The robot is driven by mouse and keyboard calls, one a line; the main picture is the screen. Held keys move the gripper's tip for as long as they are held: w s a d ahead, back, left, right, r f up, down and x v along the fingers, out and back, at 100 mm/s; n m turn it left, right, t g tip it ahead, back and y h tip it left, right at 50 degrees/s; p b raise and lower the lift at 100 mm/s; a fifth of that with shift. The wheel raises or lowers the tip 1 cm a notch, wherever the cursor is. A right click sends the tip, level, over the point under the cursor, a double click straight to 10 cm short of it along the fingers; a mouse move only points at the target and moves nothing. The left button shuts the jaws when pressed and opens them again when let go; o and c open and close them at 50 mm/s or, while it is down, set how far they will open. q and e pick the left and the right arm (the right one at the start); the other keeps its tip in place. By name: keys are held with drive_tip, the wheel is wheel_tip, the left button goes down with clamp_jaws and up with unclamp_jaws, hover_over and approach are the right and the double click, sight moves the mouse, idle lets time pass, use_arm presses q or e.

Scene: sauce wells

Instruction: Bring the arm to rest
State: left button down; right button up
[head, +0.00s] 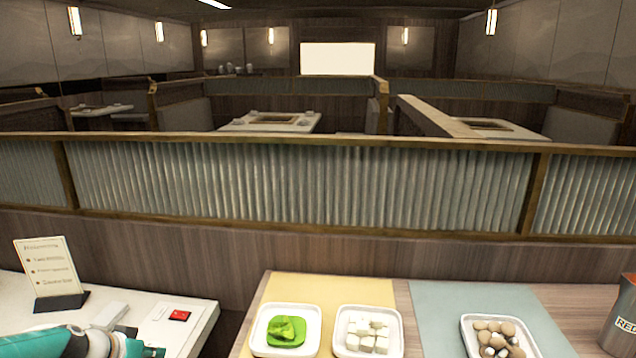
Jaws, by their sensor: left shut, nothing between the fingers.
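My left gripper (150,351) is at the bottom left edge of the head view, low over the white counter (205,312). It is shut and empty, and part of it is cut off by the frame's lower edge. My teal left arm comes in from the left behind it. It is apart from the dishes on the table to its right. My right gripper is not in view.
A menu stand (50,270) and a red-buttoned white panel (178,316) are on the counter. White dishes hold green leaves (287,330), white cubes (368,335) and brown round pieces (497,336). A metal container (622,320) stands far right. A ribbed partition (300,185) runs behind.

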use_arm(q)
drive_tip(key=s+d+f+m+g+h+p, duration=0.1)
drive_tip(key=s+d+f+g, duration=0.2)
drive_tip(key=s+d+f, duration=0.4)
drive_tip(key=s+d+f+m+g+h+p, duration=0.15)
drive_tip(key=s+d+f, duration=0.25)
drive_tip(key=d+f, duration=0.45)
drive_tip(key=s+d+f+n+g, duration=0.1)
drive_tip(key=s+d+f+n, duration=0.1)
drive_tip(key=s, duration=0.4)
drive_tip(key=s+d+f+n+g, duration=0.1)
drive_tip(key=s+d+f+n, duration=0.1)
drive_tip(key=s+d, duration=0.2)
drive_tip(key=s+d+f+n+g+y, duration=0.1)
drive_tip(key=s+d+f+n, duration=0.1)
drive_tip(key=s, duration=0.6)
drive_tip(key=shift+s+d+f+p, duration=0.3)
drive_tip(key=shift+d+f+p, duration=0.15)
drive_tip(key=shift+d, duration=0.25)
